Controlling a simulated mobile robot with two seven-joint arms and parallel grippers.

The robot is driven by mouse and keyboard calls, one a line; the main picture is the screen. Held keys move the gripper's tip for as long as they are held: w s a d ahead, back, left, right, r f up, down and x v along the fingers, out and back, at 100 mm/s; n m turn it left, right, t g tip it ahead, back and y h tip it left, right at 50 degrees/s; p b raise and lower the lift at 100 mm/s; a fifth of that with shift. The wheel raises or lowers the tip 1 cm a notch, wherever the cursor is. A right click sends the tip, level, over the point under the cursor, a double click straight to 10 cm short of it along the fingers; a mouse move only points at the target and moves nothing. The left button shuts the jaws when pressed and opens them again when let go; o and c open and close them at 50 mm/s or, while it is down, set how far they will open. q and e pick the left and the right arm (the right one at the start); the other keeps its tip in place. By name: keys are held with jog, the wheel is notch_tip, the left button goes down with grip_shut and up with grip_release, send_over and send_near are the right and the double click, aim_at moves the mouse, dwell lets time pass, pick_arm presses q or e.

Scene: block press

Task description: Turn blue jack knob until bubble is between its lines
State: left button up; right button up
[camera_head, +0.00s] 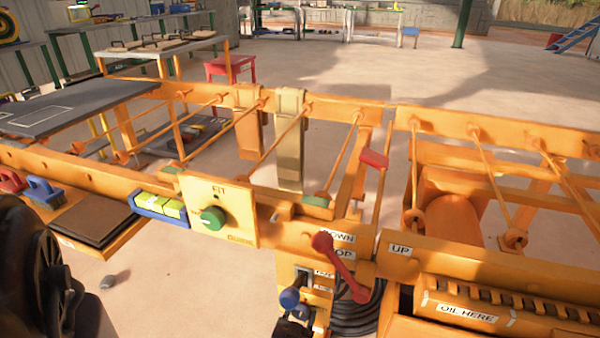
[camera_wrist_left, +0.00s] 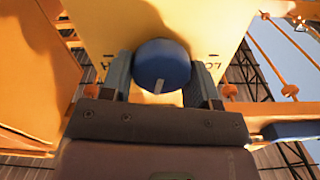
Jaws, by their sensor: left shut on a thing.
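The blue jack knob (camera_wrist_left: 163,66) is round with a pale mark on its face and sits against a yellow panel with partly hidden lettering. My left gripper (camera_wrist_left: 163,78) has a finger on either side of it and is shut on it. In the head view a round blue knob (camera_head: 290,298) shows below the orange frame, above dark parts; I cannot make out the fingers there. A blue holder with a yellow-green vial-like strip (camera_head: 160,207), split by lines, is fixed to the front rail. I cannot make out a bubble in it. My right gripper is not in view.
A yellow plate with a green knob (camera_head: 213,218) stands beside the strip. A red-handled lever (camera_head: 340,265) is close above and right of the blue knob. Orange rails (camera_head: 480,270) run across the front. Open floor lies beyond.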

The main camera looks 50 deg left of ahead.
pick_arm(q)
jog(key=m, duration=0.6)
jog(key=shift+w+d+m, duration=0.1)
jog(key=shift+w+m, duration=0.05)
jog(key=shift+m, duration=0.25)
dwell(0.4)
jog(key=o, duration=0.9)
jog(key=shift+d+f, duration=0.1)
